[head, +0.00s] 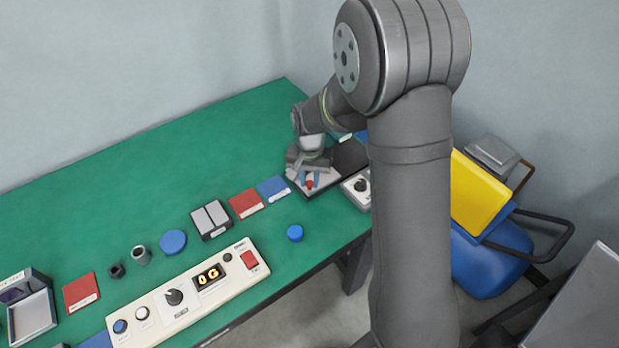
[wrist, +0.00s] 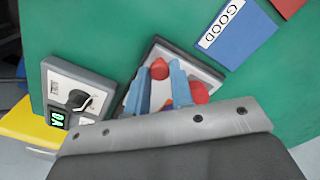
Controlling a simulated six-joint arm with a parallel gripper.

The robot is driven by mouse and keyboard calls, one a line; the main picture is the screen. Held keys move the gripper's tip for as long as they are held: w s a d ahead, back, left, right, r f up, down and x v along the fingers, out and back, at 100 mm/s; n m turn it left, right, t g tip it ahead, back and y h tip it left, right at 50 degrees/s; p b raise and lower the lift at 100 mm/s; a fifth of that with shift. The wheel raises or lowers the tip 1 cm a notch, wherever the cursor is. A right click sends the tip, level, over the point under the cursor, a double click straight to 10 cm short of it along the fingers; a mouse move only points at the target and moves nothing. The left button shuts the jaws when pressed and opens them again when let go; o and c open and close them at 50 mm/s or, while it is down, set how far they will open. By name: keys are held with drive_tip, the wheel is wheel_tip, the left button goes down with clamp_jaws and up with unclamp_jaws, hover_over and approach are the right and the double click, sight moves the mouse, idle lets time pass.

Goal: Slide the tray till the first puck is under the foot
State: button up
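In the head view my gripper (head: 310,176) is low over a pale plate with a dark rim, perhaps the tray (head: 328,178), at the table's right end. In the wrist view the tray (wrist: 204,68) lies tilted in the picture under my gripper (wrist: 160,80). Its two blue fingers stand apart, one on each side of a red knob-like piece (wrist: 159,69). Whether they press on it I cannot tell. A second red piece (wrist: 200,92) is right of the right finger, partly hidden. I cannot make out the foot or identify a first puck; the gripper body covers much of the tray.
A small control box (head: 356,189) with a black knob stands close to the tray's right. Blue (head: 273,189) and red (head: 246,204) marked squares lie to its left. A blue round piece (head: 295,233) sits near the front edge.

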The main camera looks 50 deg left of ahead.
sight(335, 174)
clamp_jaws()
drive_tip(key=w, duration=0.9)
drive_tip(key=o, duration=0.7)
unclamp_jaws()
drive_tip(key=shift+o, duration=0.2)
wheel_tip(335, 174, up, 17)
drive_tip(key=shift+r, duration=0.2)
